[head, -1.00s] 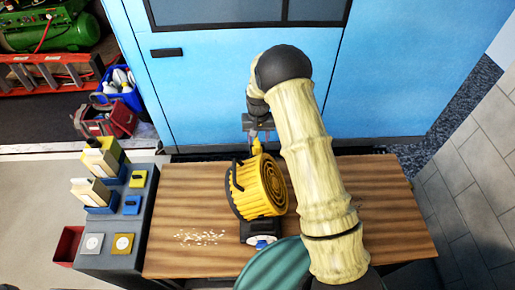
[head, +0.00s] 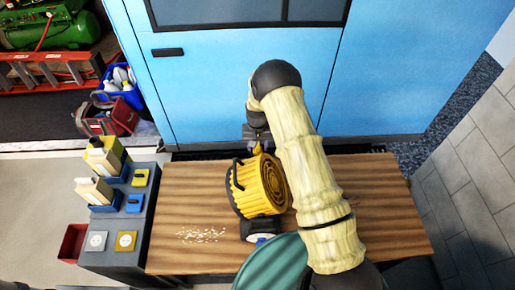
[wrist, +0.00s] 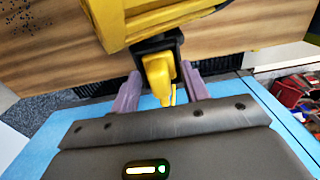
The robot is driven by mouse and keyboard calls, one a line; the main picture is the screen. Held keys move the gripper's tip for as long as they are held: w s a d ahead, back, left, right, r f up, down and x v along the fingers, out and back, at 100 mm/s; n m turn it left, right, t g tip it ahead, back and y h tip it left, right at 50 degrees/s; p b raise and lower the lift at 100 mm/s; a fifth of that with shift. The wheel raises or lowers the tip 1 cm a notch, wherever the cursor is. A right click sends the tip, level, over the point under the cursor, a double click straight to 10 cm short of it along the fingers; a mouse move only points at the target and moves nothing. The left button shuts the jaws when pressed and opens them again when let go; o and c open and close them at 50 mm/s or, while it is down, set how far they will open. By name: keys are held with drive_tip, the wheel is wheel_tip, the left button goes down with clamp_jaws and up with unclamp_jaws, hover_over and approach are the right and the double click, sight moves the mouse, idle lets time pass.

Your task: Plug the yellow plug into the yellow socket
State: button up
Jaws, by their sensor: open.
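A yellow plug (wrist: 158,76) shows in the wrist view, by a black fitting (wrist: 158,46) at the end of the yellow blower (head: 257,187) on the bench. My gripper (wrist: 162,92) is open, with one finger on each side of the plug; gaps show beside it. In the head view my gripper (head: 257,144) is over the blower's far end, and the plug is mostly hidden. The yellow socket (head: 125,241), a yellow plate with a round white face, is on the grey unit left of the bench.
A white socket (head: 96,241) sits beside the yellow one. Yellow (head: 140,177) and blue (head: 134,203) blocks and boxed bottles (head: 104,158) stand farther back on the grey unit. A blue wall (head: 220,90) is close behind the bench (head: 350,180). Pale scraps (head: 201,235) lie left of the blower.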

clamp_jaws()
wheel_tip(320, 180, up, 10)
drive_tip(key=b, duration=0.3)
drive_tip(key=shift+f, duration=0.2)
drive_tip(key=shift+r, duration=0.25)
idle(0.5)
